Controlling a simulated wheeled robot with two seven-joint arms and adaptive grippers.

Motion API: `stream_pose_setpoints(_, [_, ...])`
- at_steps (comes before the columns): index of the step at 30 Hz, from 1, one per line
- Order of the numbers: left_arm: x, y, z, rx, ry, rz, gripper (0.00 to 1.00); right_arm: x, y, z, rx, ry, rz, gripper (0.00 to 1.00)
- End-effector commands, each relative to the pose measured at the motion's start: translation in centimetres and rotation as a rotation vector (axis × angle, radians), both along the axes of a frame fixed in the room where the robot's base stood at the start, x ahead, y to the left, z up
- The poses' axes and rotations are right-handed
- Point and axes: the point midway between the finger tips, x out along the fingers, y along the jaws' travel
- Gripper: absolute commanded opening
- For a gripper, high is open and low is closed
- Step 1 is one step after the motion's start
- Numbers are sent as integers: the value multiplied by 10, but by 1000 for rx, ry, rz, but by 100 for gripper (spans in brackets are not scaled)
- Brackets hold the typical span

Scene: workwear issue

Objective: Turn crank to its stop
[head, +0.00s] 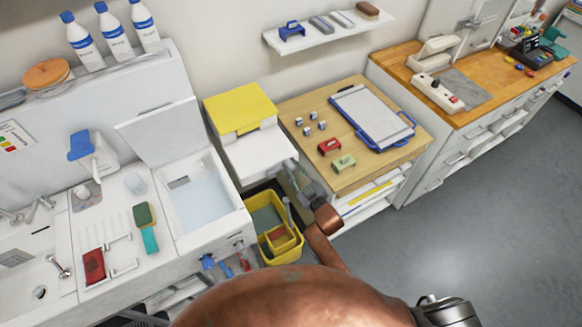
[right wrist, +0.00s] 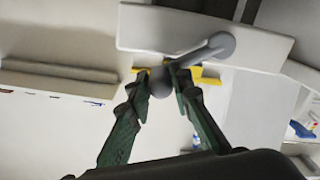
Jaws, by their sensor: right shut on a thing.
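The crank (right wrist: 195,56) is grey and shows in the right wrist view. It has a round end (right wrist: 222,45) against a pale panel, an arm slanting down to the left, and a rounded handle. My right gripper (right wrist: 163,76) has its two green fingers closed around that handle. In the head view my right gripper (head: 293,178) is small, beside the white unit with the yellow top (head: 241,108). There the crank is largely hidden and I cannot make out its angle. My left gripper is not in view.
A yellow bucket (head: 291,249) stands on the floor below my right gripper. A wooden-topped cabinet (head: 296,104) with a clipboard, a red piece and a green piece is close on the right. The sink counter (head: 65,240) is on the left. Open grey floor (head: 480,220) lies at right.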

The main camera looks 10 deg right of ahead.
Motion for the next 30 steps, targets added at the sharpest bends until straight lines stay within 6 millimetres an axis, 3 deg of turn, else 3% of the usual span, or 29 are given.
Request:
stream_pose_setpoints(8, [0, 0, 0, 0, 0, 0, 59, -1, -2, -3, 3, 7, -3, 0])
stream_pose_setpoints(9, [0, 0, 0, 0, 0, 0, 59, -1, -2, -3, 3, 7, -3, 21])
stream_pose_setpoints(16, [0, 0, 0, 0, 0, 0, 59, 0, -1, -2, 2, 4, 0, 37])
stream_pose_setpoints(25, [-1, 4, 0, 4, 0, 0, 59, -2, 0, -1, 2, 3, 0, 37])
stream_pose_setpoints(30, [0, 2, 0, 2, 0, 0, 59, -18, -7, -2, 1, 4, -1, 37])
